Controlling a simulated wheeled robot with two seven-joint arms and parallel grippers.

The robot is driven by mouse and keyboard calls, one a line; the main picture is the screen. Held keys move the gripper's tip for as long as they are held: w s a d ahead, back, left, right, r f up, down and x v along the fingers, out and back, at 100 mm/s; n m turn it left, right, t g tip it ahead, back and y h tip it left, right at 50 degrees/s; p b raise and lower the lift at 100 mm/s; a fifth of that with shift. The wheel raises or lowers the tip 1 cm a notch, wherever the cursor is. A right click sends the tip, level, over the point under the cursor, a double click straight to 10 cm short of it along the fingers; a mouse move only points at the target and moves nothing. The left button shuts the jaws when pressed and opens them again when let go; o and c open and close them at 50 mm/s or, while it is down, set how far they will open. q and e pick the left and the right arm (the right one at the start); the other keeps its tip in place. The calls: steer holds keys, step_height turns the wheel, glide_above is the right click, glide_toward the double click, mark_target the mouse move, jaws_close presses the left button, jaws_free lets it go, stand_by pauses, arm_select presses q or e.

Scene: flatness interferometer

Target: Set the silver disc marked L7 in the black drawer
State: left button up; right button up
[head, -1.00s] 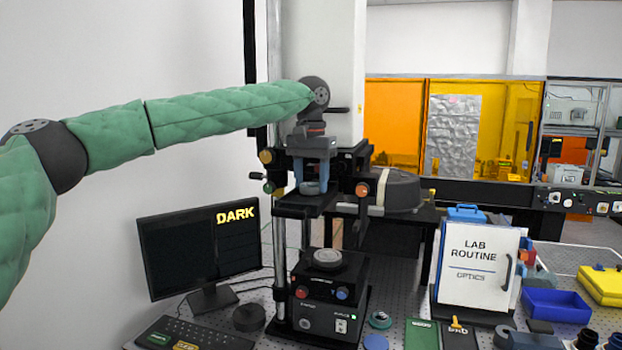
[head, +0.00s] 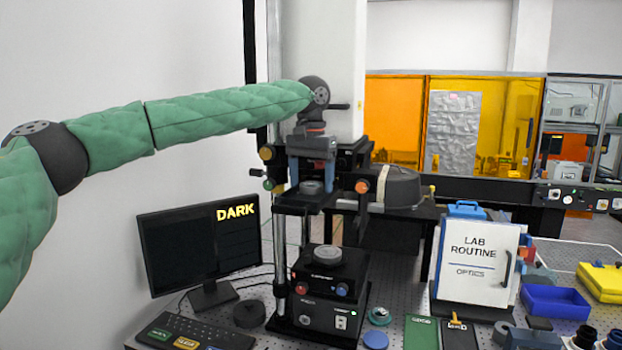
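My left gripper (head: 312,178) points down over the black drawer (head: 295,204), high on the interferometer column. Its two blue-grey fingers are spread apart. A silver disc (head: 311,187) sits between and below the fingertips, flat on the drawer, with a gap visible to each side. Any mark on the disc is too small to read, so I cannot confirm L7. A second silver disc (head: 327,254) lies on the black control box below; its mark is also unreadable. My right gripper is not in view.
A monitor (head: 195,245) reading DARK stands at left with a keyboard (head: 190,335) before it. A white LAB ROUTINE binder (head: 478,262), a blue bin (head: 556,303) and a yellow case (head: 602,280) stand at right.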

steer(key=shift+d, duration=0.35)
arm_select(q)
steer(key=shift+r, duration=0.1)
steer(key=shift+r+b, duration=0.3)
steer(key=shift+r, duration=0.4)
step_height(320, 180, up, 5)
steer(key=shift+r+b, duration=0.2)
steer(key=shift+b, duration=0.9)
steer(key=shift+r, duration=0.4)
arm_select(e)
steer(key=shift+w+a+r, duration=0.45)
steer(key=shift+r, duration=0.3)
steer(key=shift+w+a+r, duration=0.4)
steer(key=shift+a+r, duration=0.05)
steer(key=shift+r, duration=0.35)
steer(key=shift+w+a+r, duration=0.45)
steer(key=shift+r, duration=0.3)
